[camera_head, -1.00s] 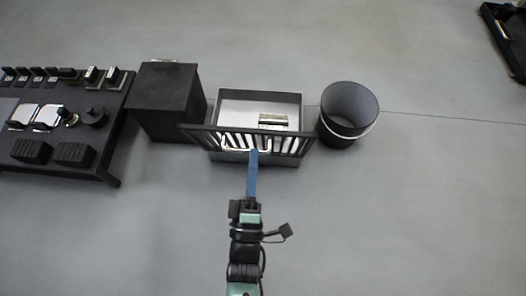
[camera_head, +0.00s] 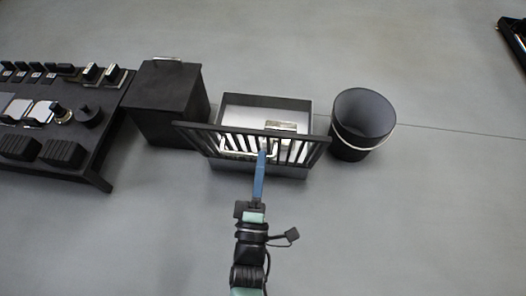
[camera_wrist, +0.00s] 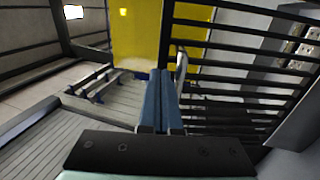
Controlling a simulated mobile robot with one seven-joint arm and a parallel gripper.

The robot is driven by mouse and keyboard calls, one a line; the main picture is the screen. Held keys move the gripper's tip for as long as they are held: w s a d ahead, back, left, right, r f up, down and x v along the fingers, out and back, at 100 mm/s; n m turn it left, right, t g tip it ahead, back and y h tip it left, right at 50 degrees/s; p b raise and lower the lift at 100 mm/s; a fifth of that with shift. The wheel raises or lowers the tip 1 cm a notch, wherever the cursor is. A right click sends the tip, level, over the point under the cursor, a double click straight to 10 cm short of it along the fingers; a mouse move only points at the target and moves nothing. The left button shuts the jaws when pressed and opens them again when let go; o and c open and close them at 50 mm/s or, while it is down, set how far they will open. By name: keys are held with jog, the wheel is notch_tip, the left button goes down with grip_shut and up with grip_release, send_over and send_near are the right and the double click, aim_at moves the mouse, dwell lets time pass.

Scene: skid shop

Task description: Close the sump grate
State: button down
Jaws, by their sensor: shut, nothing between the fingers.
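The sump grate (camera_head: 205,138) is a dark barred panel. It stands raised and tilted at the near side of an open sump box (camera_head: 268,101) with a pale inside. A light handle (camera_head: 235,155) shows on the grate's near face. My gripper (camera_head: 263,152) has blue fingers and is shut, with its tips at the grate beside the handle. In the wrist view the fingers (camera_wrist: 161,105) are together, the bars (camera_wrist: 245,50) fill the right side, and the handle (camera_wrist: 181,65) is just right of the tips. I cannot tell whether they touch.
A small light block (camera_head: 281,126) shows in the box. A black cabinet (camera_head: 165,100) stands close left, and a bench with knobs and switches (camera_head: 70,125) is farther left. A black bucket (camera_head: 362,120) stands close right. The near floor at right is clear.

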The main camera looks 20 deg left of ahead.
aim_at(265, 136)
jog(key=shift+b+x, duration=0.45)
jog(key=shift+x, duration=0.7)
jog(key=shift+w+a+r, duration=0.1)
jog(key=shift+w+r, duration=0.05)
jog(key=shift+w, duration=0.35)
